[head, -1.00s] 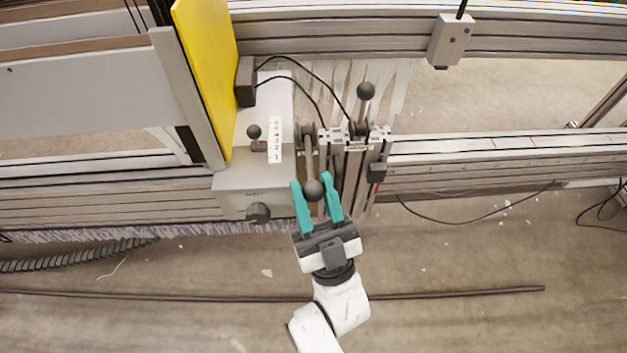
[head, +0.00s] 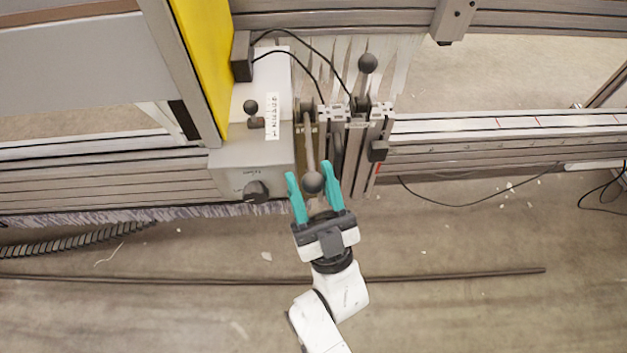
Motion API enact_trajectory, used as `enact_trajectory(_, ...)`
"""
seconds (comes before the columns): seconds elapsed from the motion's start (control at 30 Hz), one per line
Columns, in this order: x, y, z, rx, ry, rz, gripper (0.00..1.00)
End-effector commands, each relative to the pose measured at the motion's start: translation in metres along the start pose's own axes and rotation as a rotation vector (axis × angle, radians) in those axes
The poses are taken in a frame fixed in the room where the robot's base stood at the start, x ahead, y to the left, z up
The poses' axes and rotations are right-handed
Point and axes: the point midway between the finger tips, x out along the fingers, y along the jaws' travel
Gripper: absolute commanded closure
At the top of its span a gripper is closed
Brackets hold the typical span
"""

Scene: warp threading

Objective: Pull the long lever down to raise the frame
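The long lever (head: 309,145) is a thin grey bar on the loom's bracket. It points toward me and ends in a dark round knob (head: 313,182). My gripper (head: 309,174) has teal fingers, one on each side of the knob. The fingers are spread, with gaps visible between them and the knob. A second lever with a dark ball knob (head: 368,63) stands behind, at the upper right of the bracket. I cannot clearly make out the frame that the lever raises.
A grey control box (head: 252,172) with a dark dial (head: 256,191) stands left of the lever. A yellow panel (head: 203,65) rises behind it. Metal rails (head: 500,123) run to the right. Black cables loop above the bracket. The floor in front is mostly clear, with a long dark rod (head: 440,276).

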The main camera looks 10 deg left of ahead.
Motion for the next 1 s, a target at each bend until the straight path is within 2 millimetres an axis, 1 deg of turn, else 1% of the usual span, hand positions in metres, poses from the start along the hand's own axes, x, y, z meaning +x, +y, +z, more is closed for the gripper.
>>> enact_trajectory(0.03,0.001,0.0,-0.001,0.0,0.002,0.0,0.49)
enact_trajectory(0.1,0.001,0.0,-0.001,-0.001,0.004,0.001,0.42)
enact_trajectory(0.33,0.001,0.001,-0.002,-0.001,0.007,0.002,0.42)
enact_trajectory(0.47,-0.006,0.001,-0.002,-0.002,0.005,0.002,0.42)
enact_trajectory(0.57,-0.02,0.001,-0.002,-0.001,0.003,0.002,0.42)
enact_trajectory(0.8,-0.067,0.0,-0.001,-0.002,0.002,0.002,0.42)
enact_trajectory(0.9,-0.083,0.0,-0.001,-0.001,0.003,0.001,0.42)
enact_trajectory(1.0,-0.096,0.0,0.0,-0.001,0.004,0.001,0.42)
